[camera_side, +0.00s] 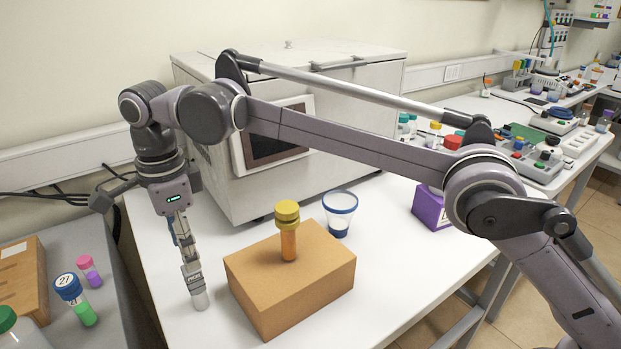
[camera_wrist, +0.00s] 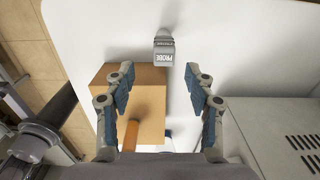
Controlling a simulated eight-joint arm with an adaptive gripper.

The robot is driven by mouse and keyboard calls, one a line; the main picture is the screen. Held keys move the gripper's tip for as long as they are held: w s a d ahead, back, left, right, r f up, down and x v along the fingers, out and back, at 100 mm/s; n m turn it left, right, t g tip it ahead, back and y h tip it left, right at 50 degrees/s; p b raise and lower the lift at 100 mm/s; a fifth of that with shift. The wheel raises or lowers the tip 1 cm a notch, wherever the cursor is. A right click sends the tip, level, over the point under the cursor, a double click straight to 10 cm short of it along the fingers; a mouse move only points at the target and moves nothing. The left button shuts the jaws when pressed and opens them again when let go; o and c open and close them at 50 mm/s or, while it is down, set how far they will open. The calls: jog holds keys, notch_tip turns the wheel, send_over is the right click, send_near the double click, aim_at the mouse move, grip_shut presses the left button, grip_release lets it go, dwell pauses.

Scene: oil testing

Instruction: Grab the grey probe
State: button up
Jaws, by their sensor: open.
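The grey probe (camera_wrist: 164,57), with the word PROBE on it, shows upright on the white table in the wrist view. In the side view the probe (camera_side: 193,281) has a pale lower end (camera_side: 200,300) and stands left of the cardboard-coloured box. My gripper (camera_wrist: 159,75) is open, with its two blue-padded fingers apart and nothing held between them. In the wrist view the probe lies just beyond the fingertips, roughly midway across the gap. In the side view my gripper (camera_side: 183,245) points down directly above the probe, and its fingers partly overlap the probe's top.
A brown box (camera_side: 290,290) stands close right of the probe, with an orange vial with a yellow cap (camera_side: 288,230) on it. A blue-rimmed cup (camera_side: 340,213) and a purple box (camera_side: 430,208) are farther right. A large white machine (camera_side: 290,130) stands behind.

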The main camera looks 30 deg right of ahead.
aim_at(196, 285)
jog(key=shift+w+f, duration=0.15)
jog(key=shift+f, duration=2.5)
jog(key=shift+w+f, duration=0.15)
jog(key=shift+f, duration=2.45)
grip_shut()
